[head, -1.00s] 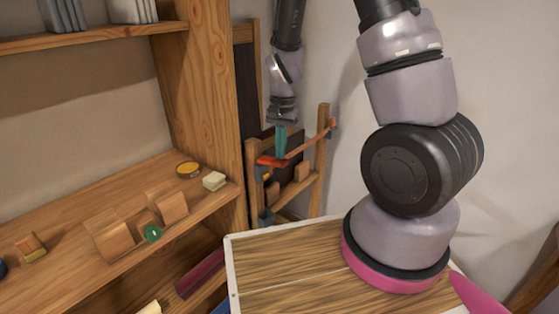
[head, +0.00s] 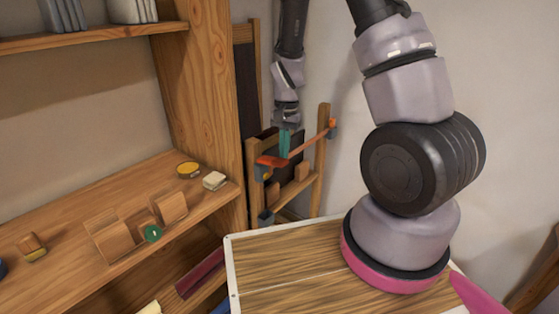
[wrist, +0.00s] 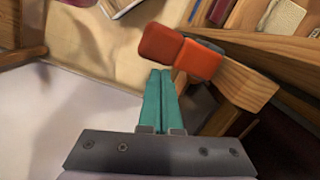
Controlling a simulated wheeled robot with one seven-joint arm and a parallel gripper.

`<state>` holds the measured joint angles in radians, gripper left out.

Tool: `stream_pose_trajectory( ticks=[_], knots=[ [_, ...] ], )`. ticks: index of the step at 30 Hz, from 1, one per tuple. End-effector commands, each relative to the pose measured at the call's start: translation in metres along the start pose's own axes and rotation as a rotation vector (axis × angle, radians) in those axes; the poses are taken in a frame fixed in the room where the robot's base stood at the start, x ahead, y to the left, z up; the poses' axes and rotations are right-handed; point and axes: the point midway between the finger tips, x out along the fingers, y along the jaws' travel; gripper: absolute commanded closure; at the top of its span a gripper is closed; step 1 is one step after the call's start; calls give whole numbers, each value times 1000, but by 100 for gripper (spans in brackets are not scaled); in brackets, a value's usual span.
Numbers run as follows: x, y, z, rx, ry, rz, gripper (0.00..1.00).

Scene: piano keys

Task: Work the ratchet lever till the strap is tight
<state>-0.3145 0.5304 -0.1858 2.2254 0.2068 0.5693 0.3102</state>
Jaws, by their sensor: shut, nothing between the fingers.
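The orange-red ratchet lever (head: 268,161) sits on the left post of a wooden rack, in the head view. The orange strap (head: 309,144) slopes up from near it to the right post and looks straight. My gripper (head: 284,155) points down with its teal fingers together and empty, just right of the lever. In the wrist view the lever (wrist: 199,60) shows as a bent orange-red piece just beyond the closed fingertips (wrist: 160,72). I cannot tell whether they touch it. The ratchet's inner parts are hidden.
The wooden rack (head: 319,165) stands behind a wooden worktop (head: 290,284). A shelf (head: 75,225) at left holds wooden blocks (head: 110,236), a yellow tin (head: 188,169) and a pale block (head: 214,181). The tall shelf side (head: 205,90) stands close left of my gripper.

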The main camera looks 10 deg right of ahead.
Motion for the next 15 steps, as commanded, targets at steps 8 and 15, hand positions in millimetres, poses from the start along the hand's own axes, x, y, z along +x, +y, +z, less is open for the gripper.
stream_pose_trajectory(
  ticks=[8,15],
  knots=[
    [-23,-1,0,-1,3,-4,100],
    [-72,-1,0,-2,3,-4,100]
  ],
)
